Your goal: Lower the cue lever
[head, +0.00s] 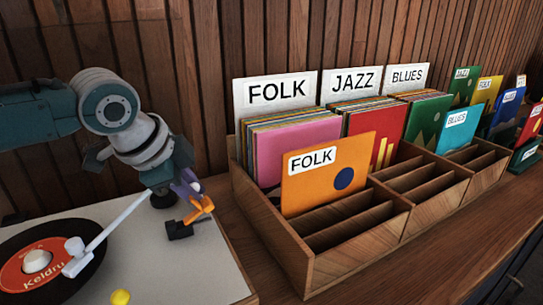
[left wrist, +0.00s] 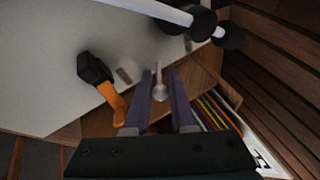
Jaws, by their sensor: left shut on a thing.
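My left gripper (head: 190,188) is over the right rear of the turntable, its purple fingers pointing down. In the left wrist view the two fingers (left wrist: 161,95) close around a short pale lever with a rounded end (left wrist: 160,88), which looks like the cue lever. Its base is partly hidden. A separate orange lever on a black block (left wrist: 95,70) stands beside the fingers; it also shows in the head view (head: 202,204). The white tonearm (head: 118,220) reaches over the black record (head: 62,234), with a dark counterweight (left wrist: 230,36) at its rear. My right gripper is not in view.
A wooden record bin (head: 320,262) stands close to the right of the turntable deck (head: 205,265), with FOLK, JAZZ and BLUES dividers and several sleeves. A slatted wooden wall (head: 230,40) is behind. A yellow knob (head: 121,297) is at the deck's front.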

